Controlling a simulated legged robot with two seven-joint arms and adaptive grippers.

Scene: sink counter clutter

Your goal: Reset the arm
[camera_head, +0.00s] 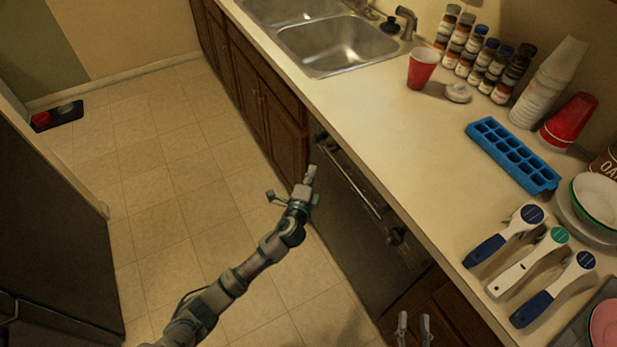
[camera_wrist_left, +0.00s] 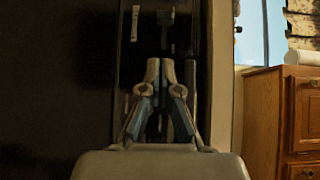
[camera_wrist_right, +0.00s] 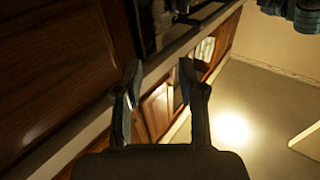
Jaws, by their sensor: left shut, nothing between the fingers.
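My left arm reaches in from the lower left of the head view. Its gripper (camera_head: 311,174) is in front of the dark dishwasher front, below the counter edge. In the left wrist view the left gripper (camera_wrist_left: 160,68) has its fingertips together, with nothing held. My right gripper (camera_head: 413,322) shows only its fingers at the bottom of the head view, beside the lower cabinet. In the right wrist view the right gripper (camera_wrist_right: 160,78) has its fingers apart, with nothing between them.
The counter (camera_head: 400,130) bears a red cup (camera_head: 422,68), a blue ice tray (camera_head: 512,155), several handled scoops or brushes and spice jars. The sink (camera_head: 335,45) is at the back. The dishwasher handle (camera_head: 350,175) juts out near my left gripper. The floor (camera_head: 165,190) is mostly clear.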

